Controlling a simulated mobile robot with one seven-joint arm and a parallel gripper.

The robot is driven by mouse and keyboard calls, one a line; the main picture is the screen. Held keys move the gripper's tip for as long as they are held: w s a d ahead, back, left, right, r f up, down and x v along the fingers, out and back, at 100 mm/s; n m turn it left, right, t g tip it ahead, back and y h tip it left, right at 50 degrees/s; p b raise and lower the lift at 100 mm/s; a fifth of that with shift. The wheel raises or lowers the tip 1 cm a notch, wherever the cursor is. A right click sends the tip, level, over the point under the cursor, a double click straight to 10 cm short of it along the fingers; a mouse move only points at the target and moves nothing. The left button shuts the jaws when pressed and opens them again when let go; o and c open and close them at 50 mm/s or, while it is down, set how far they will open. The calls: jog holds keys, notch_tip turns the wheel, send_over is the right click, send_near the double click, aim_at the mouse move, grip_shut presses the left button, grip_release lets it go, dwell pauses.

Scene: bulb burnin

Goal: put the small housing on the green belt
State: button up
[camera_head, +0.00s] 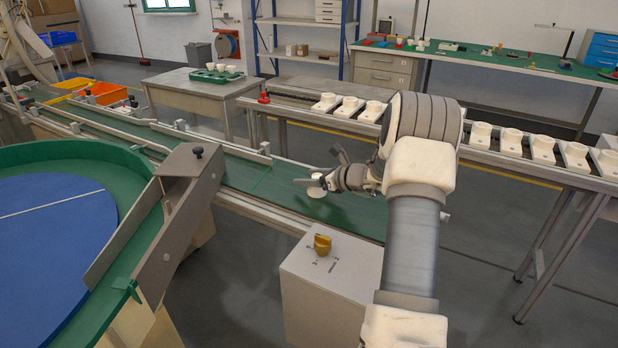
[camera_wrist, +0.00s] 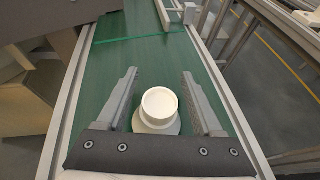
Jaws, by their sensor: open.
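The small housing (camera_wrist: 160,106) is a white round cup with a wider flange at its base. In the wrist view it stands upright on the green belt (camera_wrist: 143,60), between the two fingers of my gripper (camera_wrist: 160,85). The fingers are open, with a gap to the housing on both sides. In the head view the housing (camera_head: 317,191) shows as a small white shape at my gripper (camera_head: 325,178), over the green belt (camera_head: 270,189). My gripper partly covers it there.
A metal chute (camera_head: 170,225) crosses the belt's near side beside a blue turntable (camera_head: 45,235). A grey box with a yellow knob (camera_head: 322,244) stands in front. Several white housings sit on a rack (camera_head: 511,141) behind. A green tray (camera_head: 216,75) holds more white cups.

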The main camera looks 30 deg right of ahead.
jog(key=p+v, duration=0.2)
jog(key=v, duration=1)
jog(key=shift+r+p, duration=0.15)
jog(key=shift+p, duration=0.15)
